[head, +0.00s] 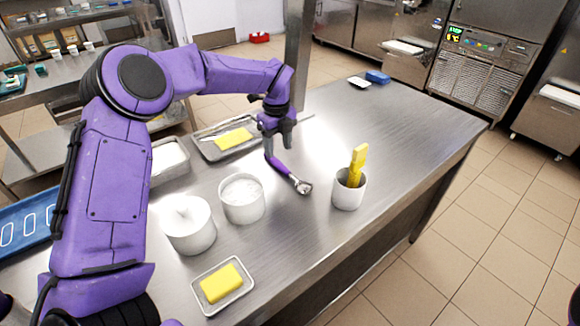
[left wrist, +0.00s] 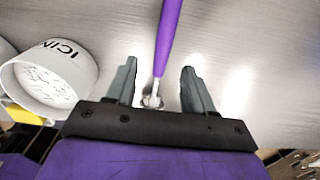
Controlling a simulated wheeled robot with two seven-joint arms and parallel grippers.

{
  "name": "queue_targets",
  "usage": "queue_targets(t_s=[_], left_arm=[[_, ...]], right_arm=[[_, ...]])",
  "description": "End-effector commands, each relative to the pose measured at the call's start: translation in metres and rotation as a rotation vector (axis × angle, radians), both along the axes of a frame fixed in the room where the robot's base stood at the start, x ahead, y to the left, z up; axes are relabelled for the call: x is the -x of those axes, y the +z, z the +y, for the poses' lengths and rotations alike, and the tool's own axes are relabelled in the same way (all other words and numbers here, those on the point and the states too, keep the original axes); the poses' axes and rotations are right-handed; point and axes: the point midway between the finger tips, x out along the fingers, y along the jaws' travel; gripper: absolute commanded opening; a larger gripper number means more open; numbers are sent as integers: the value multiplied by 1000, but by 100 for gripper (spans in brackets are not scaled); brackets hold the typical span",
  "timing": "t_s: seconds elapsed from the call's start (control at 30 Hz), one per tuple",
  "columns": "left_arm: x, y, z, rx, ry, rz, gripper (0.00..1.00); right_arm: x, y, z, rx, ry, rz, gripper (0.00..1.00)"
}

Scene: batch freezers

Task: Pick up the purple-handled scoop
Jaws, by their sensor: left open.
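The purple-handled scoop (head: 281,169) lies on the steel table, its metal head (head: 302,187) toward the front right. My left gripper (head: 277,138) is open and points down over the handle end of the scoop. In the left wrist view, the purple handle (left wrist: 168,35) runs up from between the two open fingers of my left gripper (left wrist: 159,70), with the metal part (left wrist: 152,101) low in the picture. I cannot tell whether the fingers touch it. My right gripper is not in view.
White tubs (head: 242,199) (head: 188,225) stand left of the scoop. A white cup (head: 349,190) holding a yellow tool (head: 357,163) stands to its right. Trays with yellow blocks lie behind (head: 211,151) and in front (head: 198,291). The table's right part is mostly clear.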

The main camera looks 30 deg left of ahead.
Motion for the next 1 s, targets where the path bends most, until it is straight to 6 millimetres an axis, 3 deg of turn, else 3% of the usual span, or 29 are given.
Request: queue_targets(t_s=[0.27, 0.4, 0.63, 0.67, 0.8, 0.83, 1.0], left_arm=[[-6, -38, 0, -3, -2, 7, 53], [-7, -61, -1, -3, -2, 4, 53], [-8, -66, -1, -1, -2, 2, 53], [-8, -66, -1, -2, -2, 1, 50], [-8, -66, -1, -1, -2, 2, 4], [-8, -66, -1, -2, -3, 1, 0], [-8, -66, -1, -1, -3, 2, 0]], right_arm=[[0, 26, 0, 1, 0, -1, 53], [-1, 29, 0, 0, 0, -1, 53], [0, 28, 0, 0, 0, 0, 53], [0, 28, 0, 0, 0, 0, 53], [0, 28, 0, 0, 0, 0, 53], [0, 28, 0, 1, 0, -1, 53], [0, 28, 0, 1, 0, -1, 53]])
